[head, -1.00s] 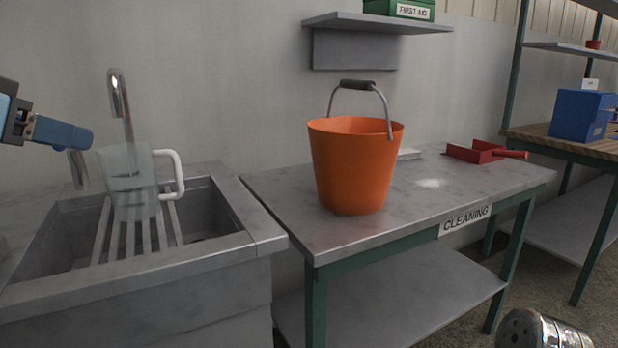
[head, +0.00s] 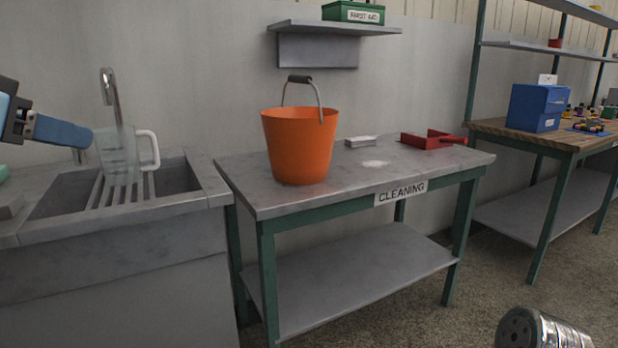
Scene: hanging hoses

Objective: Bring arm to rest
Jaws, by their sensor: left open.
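My left gripper (head: 70,134) comes in from the left edge in the head view, above the sink. It is open, with a blue finger pointing right toward the jug, and nothing shows held in it. The rest of this arm is mostly cut off by the frame. A clear jug (head: 114,152) with a white handle stands upright on the sink's slats, below the tap (head: 108,88). The blue fingertip appears close to the jug's left side; I cannot tell the gap in depth. My right gripper is not in view.
The metal sink (head: 120,208) is at left. An orange bucket (head: 299,146) stands on the cleaning table (head: 345,188), with a red dustpan (head: 428,140) and white powder (head: 375,163). A shelf (head: 335,28) hangs above. A workbench (head: 500,128) with a blue box (head: 538,107) stands right.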

